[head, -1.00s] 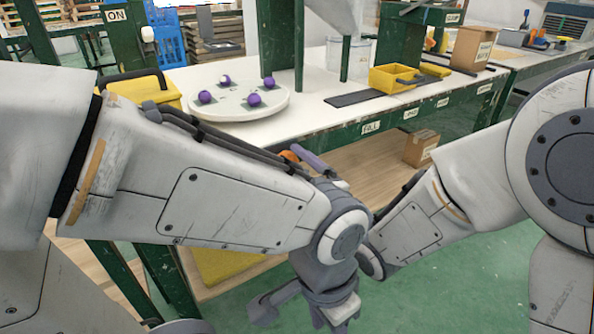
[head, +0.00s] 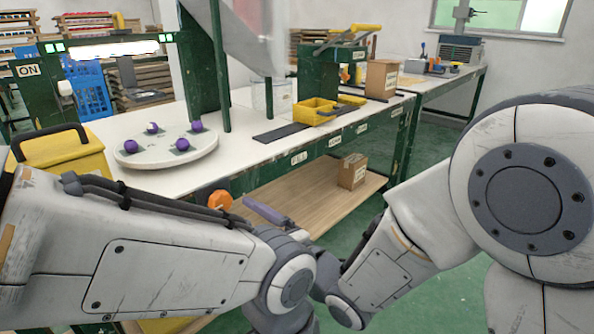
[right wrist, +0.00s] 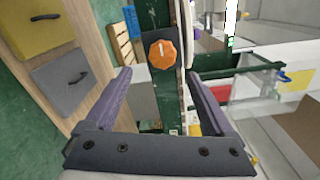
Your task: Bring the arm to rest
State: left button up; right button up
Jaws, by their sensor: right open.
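My left arm (head: 170,275) reaches in from the left and ends in a wrist (head: 290,285) at the bottom centre of the head view. Its gripper is out of view below. My right arm (head: 385,265) comes in from the right, and its lower part passes behind the left wrist. One purple finger of the right gripper (head: 268,212) shows beyond the left arm. In the right wrist view my right gripper (right wrist: 165,88) is open and empty, its two purple fingers spread wide.
An orange knob (head: 220,200) is near the right finger; it also shows in the right wrist view (right wrist: 162,54). A white round tray (head: 150,162) holds several purple balls on the bench. A yellow bin (head: 314,112) and cardboard box (head: 381,79) stand further back.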

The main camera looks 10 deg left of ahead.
jog(key=w+d+f+n+h, duration=0.25)
jog(key=d+f+h, duration=0.25)
jog(key=d, duration=0.5)
jog(key=w+d+f+n+h, duration=0.2)
jog(key=w+d+f+h, duration=0.25)
jog(key=d, duration=0.55)
jog(key=s+d+f+n+g+h, duration=0.2)
jog(key=s+d+f+g+h, duration=0.15)
jog(key=s+d, duration=0.3)
jog(key=s+d+f+n+g+h, duration=0.2)
jog(key=s+d+n+g, duration=0.15)
jog(key=s+d, duration=0.35)
jog(key=s+a+r+n+g+y+p, duration=0.1)
jog(key=s+a+r+n+g, duration=0.1)
jog(key=s+a+r+n, duration=0.35)
jog(key=s+a+r+n+g+p, duration=0.1)
jog(key=s+a+r+n+p, duration=0.15)
jog(key=s+a, duration=0.5)
notch_tip(320, 180, up, 38)
jog(key=m+p, duration=0.1)
jog(key=p, duration=3.5)
jog(key=shift+s+d+f+p, duration=0.15)
jog(key=shift+s+d+p, duration=0.05)
jog(key=shift+d+p, duration=0.15)
